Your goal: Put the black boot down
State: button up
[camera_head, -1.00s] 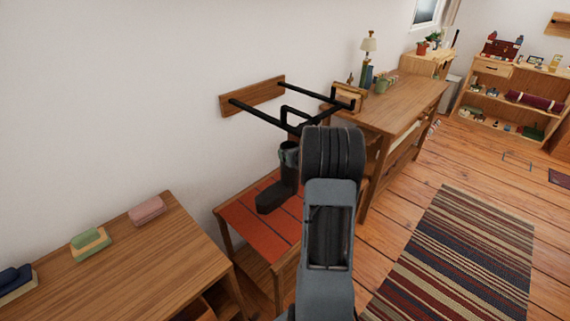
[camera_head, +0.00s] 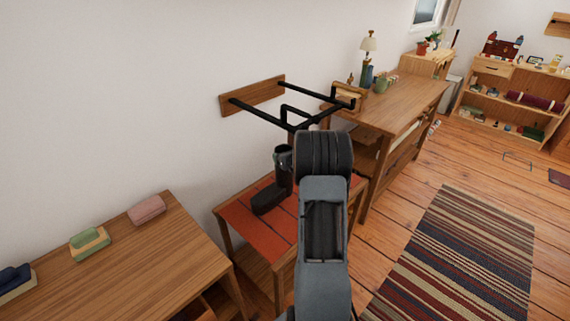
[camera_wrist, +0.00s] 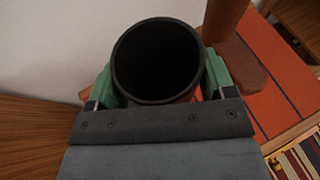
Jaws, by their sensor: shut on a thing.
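The black boot (camera_head: 269,196) is upright over the orange-red striped top of a low wooden bench (camera_head: 238,221), toe towards the lower left in the head view. I cannot tell whether its sole touches the top. My gripper (camera_wrist: 158,80) is shut on the boot's shaft, green pads on either side. In the wrist view I look down into the boot's round dark opening (camera_wrist: 157,58); its foot is hidden. In the head view my arm hides part of the bench.
A brown boot-like thing (camera_wrist: 232,52) stands on the orange-red top beside the held boot. A wall rack with black rods (camera_head: 262,116) juts out above the bench. Wooden tables stand to the left (camera_head: 150,255) and right (camera_head: 405,100). A striped rug (camera_head: 455,260) lies at right.

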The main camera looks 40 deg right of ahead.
jog(key=f, duration=0.3)
jog(key=shift+w+f, duration=0.2)
jog(key=shift+f, duration=0.1)
jog(key=shift+f+b, duration=0.2)
jog(key=shift+b, duration=0.3)
jog(key=o, duration=1.5)
jog(key=shift+c, duration=0.2)
jog(key=shift+r, duration=0.1)
